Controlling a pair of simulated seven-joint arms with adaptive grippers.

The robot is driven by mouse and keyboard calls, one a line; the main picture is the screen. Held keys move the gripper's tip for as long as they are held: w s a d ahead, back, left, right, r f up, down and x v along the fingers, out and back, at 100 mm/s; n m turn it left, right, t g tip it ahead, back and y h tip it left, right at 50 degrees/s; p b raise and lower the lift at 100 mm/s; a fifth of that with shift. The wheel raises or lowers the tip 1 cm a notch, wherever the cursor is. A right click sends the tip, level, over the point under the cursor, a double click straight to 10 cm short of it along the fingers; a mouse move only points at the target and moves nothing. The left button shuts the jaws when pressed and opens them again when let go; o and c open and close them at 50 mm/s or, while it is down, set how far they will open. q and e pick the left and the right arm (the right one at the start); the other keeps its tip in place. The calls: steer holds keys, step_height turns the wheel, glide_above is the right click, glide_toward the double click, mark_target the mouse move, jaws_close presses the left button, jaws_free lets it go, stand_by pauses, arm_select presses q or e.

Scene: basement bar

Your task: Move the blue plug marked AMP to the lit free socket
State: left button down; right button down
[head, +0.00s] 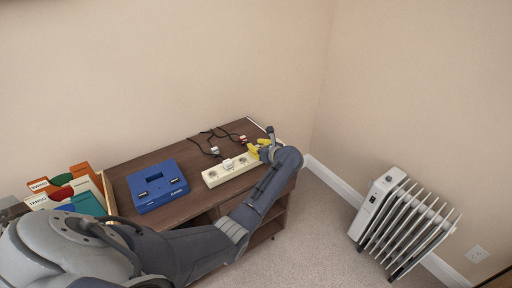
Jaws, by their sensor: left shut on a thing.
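A cream socket strip (212,178) lies along the right part of the brown cabinet top. A white plug (228,165) sits on it near its middle. My left gripper (262,150) is over the strip's right end, with yellow parts showing at its tip. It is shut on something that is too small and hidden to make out. No blue plug, AMP marking or socket light can be made out. My right gripper is not in view.
Two more plugs with dark cords lie behind the strip, one on the left (214,151), one on the right (242,139). A blue device (158,186) stands left of the strip. A crate of colourful sleeves (64,191) is at far left. A white radiator (381,199) stands on the floor.

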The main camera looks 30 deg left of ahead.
arm_select(q)
steer(key=shift+f, duration=0.3)
stand_by(0.7)
steer(key=c, duration=1)
jaws_free()
steer(key=shift+c, duration=0.2)
steer(key=v, duration=1.2)
steer(key=shift+a+r, duration=0.1)
